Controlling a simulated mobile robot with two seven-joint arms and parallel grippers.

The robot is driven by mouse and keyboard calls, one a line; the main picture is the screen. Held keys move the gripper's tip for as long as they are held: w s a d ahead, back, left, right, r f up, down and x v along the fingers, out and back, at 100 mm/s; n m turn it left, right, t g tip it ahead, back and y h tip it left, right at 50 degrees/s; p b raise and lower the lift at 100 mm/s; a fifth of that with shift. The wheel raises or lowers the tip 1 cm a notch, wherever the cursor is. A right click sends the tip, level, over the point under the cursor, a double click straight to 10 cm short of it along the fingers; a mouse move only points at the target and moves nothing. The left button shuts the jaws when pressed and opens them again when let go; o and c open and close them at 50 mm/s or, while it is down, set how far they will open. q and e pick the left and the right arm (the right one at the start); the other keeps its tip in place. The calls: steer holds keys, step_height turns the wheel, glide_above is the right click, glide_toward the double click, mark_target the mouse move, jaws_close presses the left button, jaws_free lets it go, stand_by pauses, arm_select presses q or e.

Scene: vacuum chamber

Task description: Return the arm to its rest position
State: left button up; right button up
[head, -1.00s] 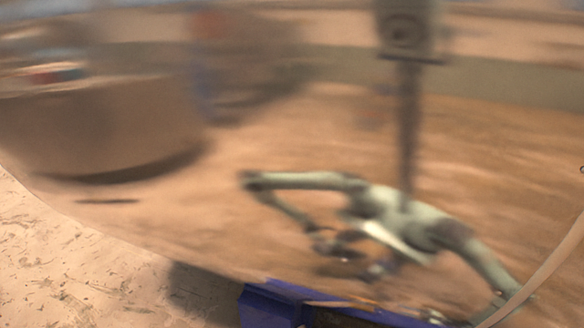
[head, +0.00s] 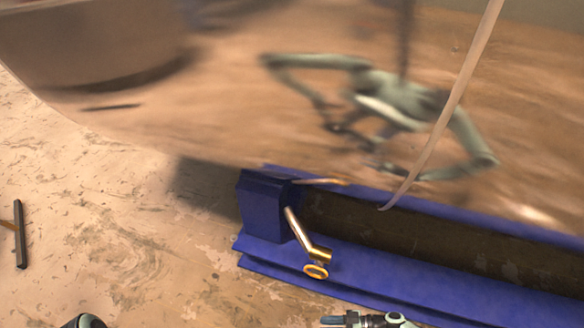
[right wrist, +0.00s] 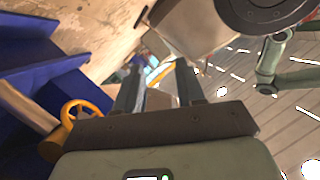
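My right gripper (right wrist: 159,68) shows in the right wrist view with its two dark fingers apart and nothing visible between them. In the head view, a grey-green arm part with a dark tip (head: 345,320) lies at the bottom edge, below the blue frame, mostly cut off; it seems to be my right arm. A dark rounded part at the bottom left edge may be my left arm. My left gripper cannot be made out.
A blue frame (head: 400,280) with a brass pipe and gold ring (head: 316,271) stands before the large shiny chamber wall (head: 230,110), which mirrors my arms. The ring (right wrist: 85,112) is beside my right gripper. A dark bar (head: 20,235) is at far left. Open floor lies left.

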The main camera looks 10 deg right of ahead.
steer(key=s+a+r+m+g+h+p, duration=0.55)
steer(key=s+a+r+p, duration=0.5)
steer(key=a, duration=0.25)
arm_select(q)
steer(key=d+r+h+p, duration=0.1)
steer(key=d+r+p, duration=0.2)
steer(key=r, duration=0.8)
steer(key=d+r+m+p, duration=0.1)
steer(key=d+r+p, duration=0.3)
steer(key=r, duration=0.8)
steer(key=shift+r+h+p, duration=0.25)
steer(key=shift+h+p, duration=0.15)
steer(key=shift+p, duration=0.25)
arm_select(e)
steer(key=s+d+r+m+h, duration=0.3)
steer(key=r, duration=0.3)
steer(key=s+d+r+m+h, duration=0.3)
steer(key=d+r, duration=0.1)
steer(key=r, duration=0.2)
steer(key=shift+r+m, duration=0.25)
steer(key=shift+m, duration=0.1)
steer(key=shift+d, duration=0.1)
arm_select(q)
steer(key=shift+d, duration=0.15)
arm_select(e)
steer(key=shift+s+d, duration=0.1)
steer(key=shift+d, duration=0.05)
